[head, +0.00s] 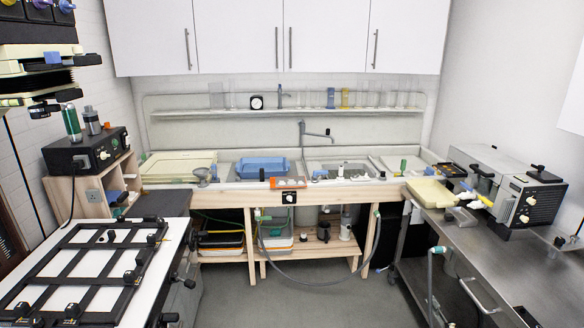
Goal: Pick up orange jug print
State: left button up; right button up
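A small flat orange piece with pale marks (288,183) lies at the front edge of the wet bench, just right of the blue tray. It looks like the orange jug print, but its picture is too small to make out. It sits above a small black dial box on the bench front. Neither of my grippers is in view, so nothing shows of their state or hold.
The blue tray (262,167) and a tap (316,133) are on the wet bench (225,186). A black multi-bar easel (85,268) covers the left table. A grey machine (510,185) stands on the right counter. The floor (310,305) between is clear.

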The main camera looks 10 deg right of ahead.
aim_at(279, 181)
jog(key=z, duration=0.7)
jog(key=i, duration=3.55)
jog(key=u, duration=0.1)
